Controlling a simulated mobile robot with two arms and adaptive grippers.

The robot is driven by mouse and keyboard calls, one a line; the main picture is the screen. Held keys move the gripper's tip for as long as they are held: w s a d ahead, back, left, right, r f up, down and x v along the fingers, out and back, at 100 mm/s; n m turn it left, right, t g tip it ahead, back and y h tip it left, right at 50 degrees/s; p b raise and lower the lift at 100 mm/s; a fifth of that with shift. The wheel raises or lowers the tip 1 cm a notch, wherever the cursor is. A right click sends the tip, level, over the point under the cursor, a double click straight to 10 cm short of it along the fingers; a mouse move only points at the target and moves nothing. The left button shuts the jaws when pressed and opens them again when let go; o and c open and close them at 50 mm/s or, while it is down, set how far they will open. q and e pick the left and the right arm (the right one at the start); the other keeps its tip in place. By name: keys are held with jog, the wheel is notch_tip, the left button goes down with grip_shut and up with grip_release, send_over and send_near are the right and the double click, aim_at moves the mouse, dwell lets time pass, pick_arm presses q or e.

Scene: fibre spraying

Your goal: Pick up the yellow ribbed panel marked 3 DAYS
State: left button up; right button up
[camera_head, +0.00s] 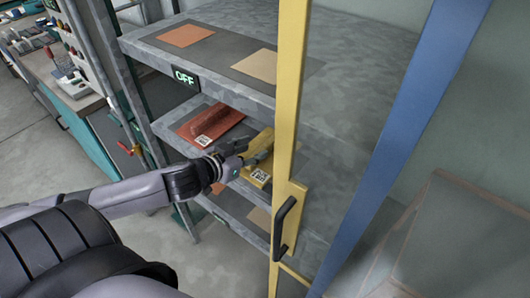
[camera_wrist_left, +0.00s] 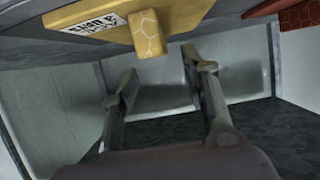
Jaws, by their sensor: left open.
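The yellow panel (camera_head: 259,173) lies on the middle shelf in the head view, partly hidden by my left gripper and a yellow post. It bears a white label, too small to read there. In the left wrist view the yellow panel (camera_wrist_left: 190,14) is at the top edge, with its label and a raised, hexagon-patterned yellow block. My left gripper (camera_head: 247,159) is at the panel in the head view. In the left wrist view its fingers (camera_wrist_left: 164,76) are spread and empty, with the block just beyond and between the tips, apart from them. My right gripper is out of view.
A red panel (camera_head: 213,122) with a white label lies beside the yellow one on the same shelf. An upper shelf (camera_head: 335,50) with an OFF sign overhangs it. A yellow post (camera_head: 290,90) with a black handle (camera_head: 284,228) and a blue post (camera_head: 405,130) stand close on the right.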

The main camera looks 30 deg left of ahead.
aim_at(263, 146)
pick_arm(q)
jog(key=shift+f+p+x, duration=0.25)
jog(key=shift+p+x, duration=0.25)
jog(key=shift+x, duration=2.2)
jog(key=shift+s, duration=0.15)
grip_shut()
jog(key=shift+r, duration=0.15)
